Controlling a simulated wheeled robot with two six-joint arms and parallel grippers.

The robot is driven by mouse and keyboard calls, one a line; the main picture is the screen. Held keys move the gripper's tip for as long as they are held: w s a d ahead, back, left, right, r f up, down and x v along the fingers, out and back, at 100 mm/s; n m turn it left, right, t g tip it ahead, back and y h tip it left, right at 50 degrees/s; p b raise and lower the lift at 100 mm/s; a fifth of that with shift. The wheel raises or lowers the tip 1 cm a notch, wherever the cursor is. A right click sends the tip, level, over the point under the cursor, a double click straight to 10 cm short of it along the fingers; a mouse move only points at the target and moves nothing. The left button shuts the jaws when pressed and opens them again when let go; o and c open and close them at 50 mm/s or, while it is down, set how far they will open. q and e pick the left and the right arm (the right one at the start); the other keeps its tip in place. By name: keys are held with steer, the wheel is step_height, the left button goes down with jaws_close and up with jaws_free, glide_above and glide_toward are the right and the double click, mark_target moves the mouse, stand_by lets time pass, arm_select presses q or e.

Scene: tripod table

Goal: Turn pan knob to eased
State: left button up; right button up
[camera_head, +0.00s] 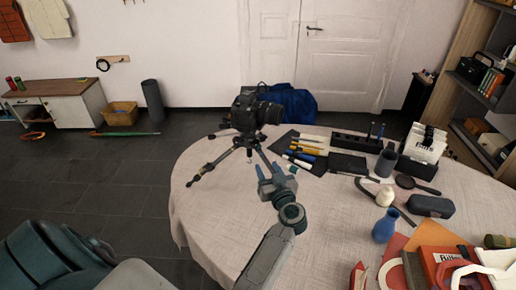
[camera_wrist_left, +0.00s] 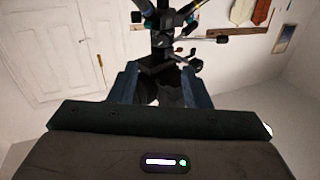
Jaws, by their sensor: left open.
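A black camera (camera_head: 255,110) sits on a small black tripod (camera_head: 212,165) with spread legs, near the far left edge of the round table. In the left wrist view, which looks upside down, the tripod head (camera_wrist_left: 162,40) shows several small knobs and a bar sticking out to the right. I cannot tell which of these is the pan knob. My left gripper (camera_head: 273,172) is open and empty in front of the tripod. Its fingers also show in the left wrist view (camera_wrist_left: 158,88), with the dark camera body between and beyond them. My right gripper is not in view.
The round table (camera_head: 235,220) has a pale cloth.

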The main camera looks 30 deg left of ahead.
mark_target(254, 146)
arm_select(q)
steer(key=p+x, duration=0.1)
steer(key=x, duration=0.8)
steer(key=shift+a+p, duration=0.35)
steer(key=shift+a, duration=0.05)
steer(key=shift+w+a, duration=0.35)
steer(key=shift+a, duration=0.2)
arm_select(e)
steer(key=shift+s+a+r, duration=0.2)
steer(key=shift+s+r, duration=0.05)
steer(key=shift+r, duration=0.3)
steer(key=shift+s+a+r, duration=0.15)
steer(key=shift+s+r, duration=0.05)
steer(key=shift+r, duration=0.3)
